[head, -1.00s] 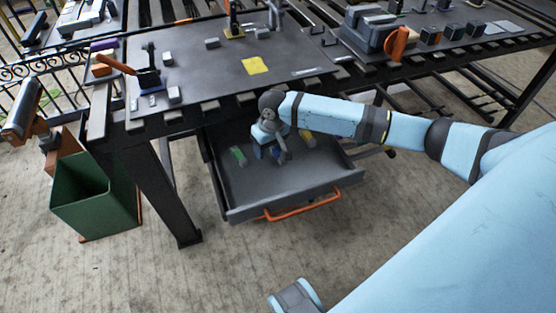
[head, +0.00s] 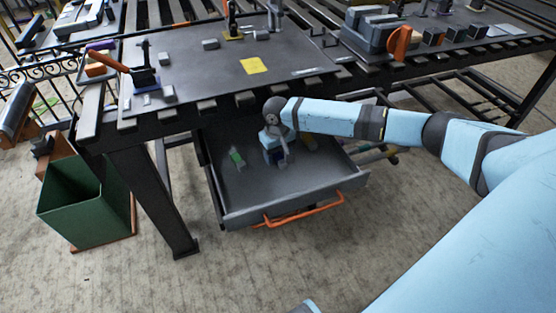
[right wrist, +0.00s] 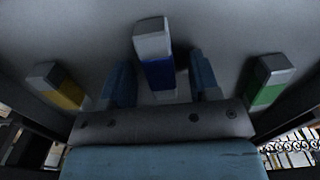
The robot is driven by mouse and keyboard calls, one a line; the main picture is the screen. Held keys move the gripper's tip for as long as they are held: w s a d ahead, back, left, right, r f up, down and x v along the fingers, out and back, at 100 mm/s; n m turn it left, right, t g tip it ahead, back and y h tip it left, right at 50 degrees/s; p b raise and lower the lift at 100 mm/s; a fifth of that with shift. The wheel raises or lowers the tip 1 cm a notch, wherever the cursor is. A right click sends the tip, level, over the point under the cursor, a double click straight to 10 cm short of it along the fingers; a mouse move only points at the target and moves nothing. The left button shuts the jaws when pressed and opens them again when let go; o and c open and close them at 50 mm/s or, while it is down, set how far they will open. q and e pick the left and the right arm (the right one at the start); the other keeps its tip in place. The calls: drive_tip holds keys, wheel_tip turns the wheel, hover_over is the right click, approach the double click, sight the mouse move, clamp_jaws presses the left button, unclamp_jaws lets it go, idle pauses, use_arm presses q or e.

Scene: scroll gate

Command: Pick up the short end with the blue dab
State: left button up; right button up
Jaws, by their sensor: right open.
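The short end with the blue dab (right wrist: 159,74) is a pale grey block with a blue band. In the right wrist view it stands between the two fingers of my right gripper (right wrist: 162,80), with a gap on each side. The gripper is open. In the head view my right gripper (head: 279,150) reaches down into the open drawer (head: 260,188) and partly covers the blue-dabbed end. A green-dabbed end (right wrist: 271,82) is to the right in the wrist view, and a yellow-dabbed end (right wrist: 56,86) to the left. The green one also shows in the head view (head: 237,158).
The drawer has an orange handle (head: 300,209) and low walls around the ends. The dark bench top (head: 205,72) overhangs its back. A green bin (head: 85,205) stands on the floor at left.

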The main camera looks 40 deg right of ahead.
drive_tip(key=shift+r, duration=0.1)
drive_tip(key=shift+c, duration=0.4)
clamp_jaws()
drive_tip(key=shift+r, duration=0.15)
